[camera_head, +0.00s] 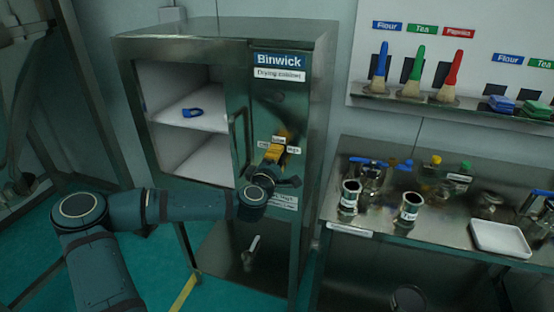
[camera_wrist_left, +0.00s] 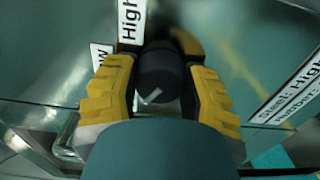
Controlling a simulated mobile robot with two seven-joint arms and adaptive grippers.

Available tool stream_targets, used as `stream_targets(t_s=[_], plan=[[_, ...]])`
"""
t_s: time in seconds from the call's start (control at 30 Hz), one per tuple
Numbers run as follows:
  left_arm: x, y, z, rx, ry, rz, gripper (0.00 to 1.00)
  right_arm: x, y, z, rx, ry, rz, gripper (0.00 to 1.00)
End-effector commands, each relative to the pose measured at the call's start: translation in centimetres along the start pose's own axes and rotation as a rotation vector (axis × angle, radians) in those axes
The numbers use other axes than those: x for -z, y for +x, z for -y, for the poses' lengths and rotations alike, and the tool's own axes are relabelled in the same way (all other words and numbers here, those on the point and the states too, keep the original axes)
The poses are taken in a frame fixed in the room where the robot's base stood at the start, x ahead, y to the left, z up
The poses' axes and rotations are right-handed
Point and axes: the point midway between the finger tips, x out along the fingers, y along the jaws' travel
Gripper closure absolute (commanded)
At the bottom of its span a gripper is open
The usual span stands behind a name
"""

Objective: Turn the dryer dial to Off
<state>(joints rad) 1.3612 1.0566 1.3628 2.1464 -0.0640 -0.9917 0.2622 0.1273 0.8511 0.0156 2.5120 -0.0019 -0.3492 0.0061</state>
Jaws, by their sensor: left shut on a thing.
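The drying cabinet (camera_head: 315,110), marked Binwick, stands in the middle of the head view. My left gripper (camera_head: 274,153) is at its front control panel, yellow fingers toward it. In the left wrist view the black round dial (camera_wrist_left: 158,74) sits between the two yellow fingers of that gripper (camera_wrist_left: 160,90), which is shut on it. A short white mark shows on the dial's lower part. A High label (camera_wrist_left: 130,20) is above it and a partly cut label ending in w (camera_wrist_left: 100,56) is to its left. In the head view the gripper hides the dial. My right gripper is not in view.
The cabinet's left compartment is open to view, with a blue item (camera_head: 192,112) on its shelf (camera_head: 200,123). A steel bench (camera_head: 445,230) at the right bears metal cups, bottles and a white tray (camera_head: 500,238).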

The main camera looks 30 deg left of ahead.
Motion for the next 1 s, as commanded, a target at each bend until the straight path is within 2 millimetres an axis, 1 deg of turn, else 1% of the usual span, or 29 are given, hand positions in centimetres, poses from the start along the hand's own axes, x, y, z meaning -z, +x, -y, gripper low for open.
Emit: stream_targets(t_s=[0.03,0.07,0.1,0.13,0.17,0.47,0.57,0.67,1.0], plan=[[0.0,0.1,-0.4,-0.008,0.001,-0.001,0.92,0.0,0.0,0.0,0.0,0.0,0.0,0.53],[0.0,0.1,-0.4,-0.008,0.001,-0.001,0.5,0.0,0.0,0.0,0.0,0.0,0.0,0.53],[0.0,0.1,-0.3,-0.007,0.001,-0.001,0.36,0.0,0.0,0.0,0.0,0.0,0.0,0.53],[0.0,0.1,-0.3,-0.007,0.001,0.0,0.25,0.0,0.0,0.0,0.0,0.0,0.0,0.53],[0.0,0.1,-0.3,-0.006,0.001,0.0,0.19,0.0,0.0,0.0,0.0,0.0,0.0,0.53],[0.0,0.0,-0.1,-0.003,0.001,0.0,0.19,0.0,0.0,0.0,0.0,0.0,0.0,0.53],[0.0,-0.5,-0.1,-0.002,0.002,0.001,0.19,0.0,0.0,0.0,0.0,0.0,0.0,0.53],[0.0,-1.7,-0.1,-0.001,0.003,0.001,0.19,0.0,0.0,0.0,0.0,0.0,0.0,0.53],[0.0,-8.5,-0.1,-0.002,0.004,0.001,0.19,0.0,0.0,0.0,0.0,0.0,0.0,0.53]])
